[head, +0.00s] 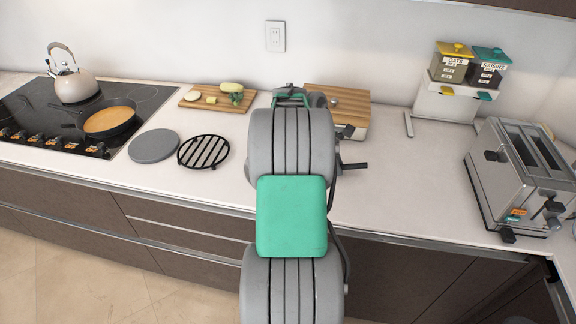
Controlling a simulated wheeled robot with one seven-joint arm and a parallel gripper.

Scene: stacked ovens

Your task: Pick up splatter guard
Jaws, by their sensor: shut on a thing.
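A flat round grey disc (154,145), which looks like the splatter guard, lies on the white counter between the cooktop and a black trivet. I cannot see a handle on it. My arm reaches up the middle of the head view over the counter, and its end lies to the right of the disc, well apart from it. My gripper's fingertips cannot be made out behind the arm links. Dark bars stick out to the right of the arm; I cannot tell what they belong to. What lies directly behind the arm is hidden.
The black slatted trivet (204,152) lies beside the disc. A pan (110,119) and kettle (73,80) stand on the cooktop. A cutting board (199,104) holds food. A wood-topped box (350,101), storage boxes (447,98) and toaster (515,180) stand right. Counter before the toaster is clear.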

